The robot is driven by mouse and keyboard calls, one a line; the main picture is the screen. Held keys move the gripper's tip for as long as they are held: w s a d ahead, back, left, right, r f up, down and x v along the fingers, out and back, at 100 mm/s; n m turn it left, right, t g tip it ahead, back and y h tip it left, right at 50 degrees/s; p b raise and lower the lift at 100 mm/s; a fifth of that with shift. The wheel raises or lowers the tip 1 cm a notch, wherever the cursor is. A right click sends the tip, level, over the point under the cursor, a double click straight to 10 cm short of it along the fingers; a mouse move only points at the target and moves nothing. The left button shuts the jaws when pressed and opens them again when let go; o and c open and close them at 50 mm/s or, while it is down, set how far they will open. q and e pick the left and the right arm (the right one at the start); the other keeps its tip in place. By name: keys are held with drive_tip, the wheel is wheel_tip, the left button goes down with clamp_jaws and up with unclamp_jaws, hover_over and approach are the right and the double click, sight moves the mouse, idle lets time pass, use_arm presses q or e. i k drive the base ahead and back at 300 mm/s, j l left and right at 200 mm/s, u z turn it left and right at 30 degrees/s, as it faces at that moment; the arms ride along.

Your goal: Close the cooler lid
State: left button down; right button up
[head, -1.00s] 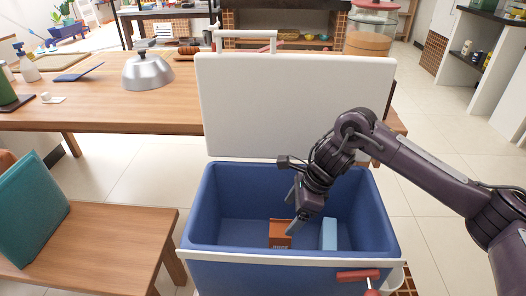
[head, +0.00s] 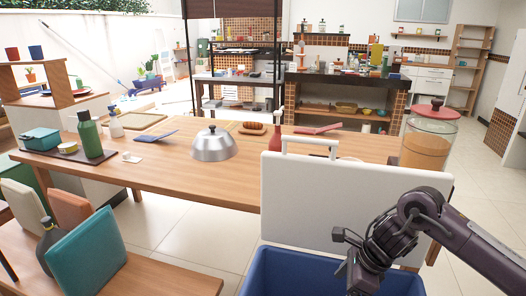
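The cooler has a blue body (head: 292,278) at the bottom of the head view, right of centre. Its white lid (head: 345,205) stands upright and open at the back of the body, with a white handle (head: 310,142) on its top edge. My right arm comes in from the right, in front of the lid. Its gripper is cut off at the bottom edge over the cooler, so its fingertips do not show. The inside of the cooler is mostly out of view. My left gripper is not in view.
A wooden table (head: 165,175) stands behind the cooler with a metal dome (head: 213,146), a green bottle (head: 89,135) and a drink dispenser (head: 426,143). A wooden bench (head: 165,280) with a teal cushion (head: 88,252) is at the lower left. Tiled floor lies between.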

sight(304, 198)
drive_tip(key=k, duration=1)
